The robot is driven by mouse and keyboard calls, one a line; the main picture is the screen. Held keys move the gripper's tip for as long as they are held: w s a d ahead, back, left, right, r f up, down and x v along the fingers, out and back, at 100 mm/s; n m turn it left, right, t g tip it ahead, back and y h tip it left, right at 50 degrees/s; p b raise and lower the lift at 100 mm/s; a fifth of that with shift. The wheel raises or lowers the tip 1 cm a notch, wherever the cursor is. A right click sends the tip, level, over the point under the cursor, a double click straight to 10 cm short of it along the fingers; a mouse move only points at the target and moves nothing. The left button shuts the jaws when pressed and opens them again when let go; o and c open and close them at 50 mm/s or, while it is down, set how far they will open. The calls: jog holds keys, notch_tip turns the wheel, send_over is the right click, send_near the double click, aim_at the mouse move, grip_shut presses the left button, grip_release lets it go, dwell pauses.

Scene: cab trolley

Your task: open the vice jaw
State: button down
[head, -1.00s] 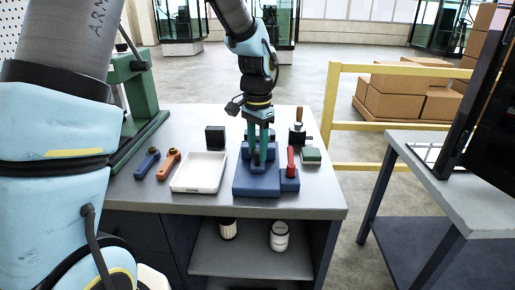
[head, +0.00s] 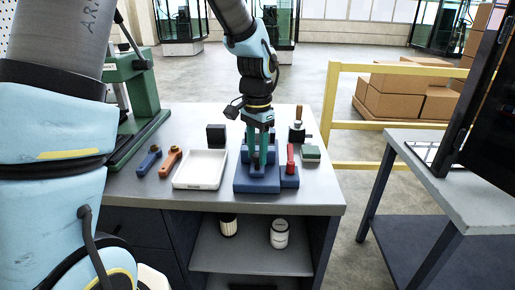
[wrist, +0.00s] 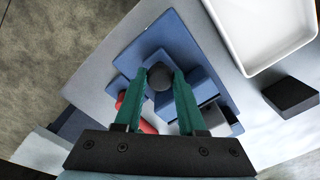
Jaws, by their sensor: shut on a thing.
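The blue vice (head: 257,186) stands near the front right edge of the grey workbench. Its stepped blue body also fills the middle of the wrist view (wrist: 160,28). My gripper (head: 257,166) points down over the vice, with its two green fingers low among the blue blocks. In the wrist view, the fingertips (wrist: 161,76) are shut on a dark round knob (wrist: 160,73) on the vice. The fingers partly hide the jaw blocks, so the jaw gap cannot be told.
A red handle (head: 290,155) stands upright on a blue block right of the vice. A white tray (head: 200,186), orange (head: 171,161) and blue (head: 149,160) tools lie left. A black block (head: 216,134) and a green-topped block (head: 310,153) are near. A yellow rail (head: 390,126) stands beyond.

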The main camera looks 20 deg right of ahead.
jog(key=shift+s+a, duration=0.35)
jog(key=shift+s, duration=0.55)
jog(key=c, duration=0.5)
grip_release()
jog(key=shift+r, duration=0.15)
notch_tip(320, 180, up, 11)
jog(key=b, duration=0.1)
jog(key=shift+f+b, duration=0.2)
jog(key=shift+b, duration=0.15)
jog(key=shift+a, duration=0.15)
jog(key=a+f+n, duration=0.3)
jog(key=a+n, duration=0.1)
jog(key=a, duration=0.5)
jog(key=a+f+n+t, duration=0.1)
jog(key=a+f+n, duration=0.3)
jog(key=a, duration=0.6)
jog(key=a+f+n, duration=0.4)
jog(key=a+n, duration=0.1)
jog(key=a, duration=0.4)
jog(key=shift+s+a+t, duration=0.15)
jog(key=shift+a+t, duration=0.05)
jog(key=shift+t, duration=0.1)
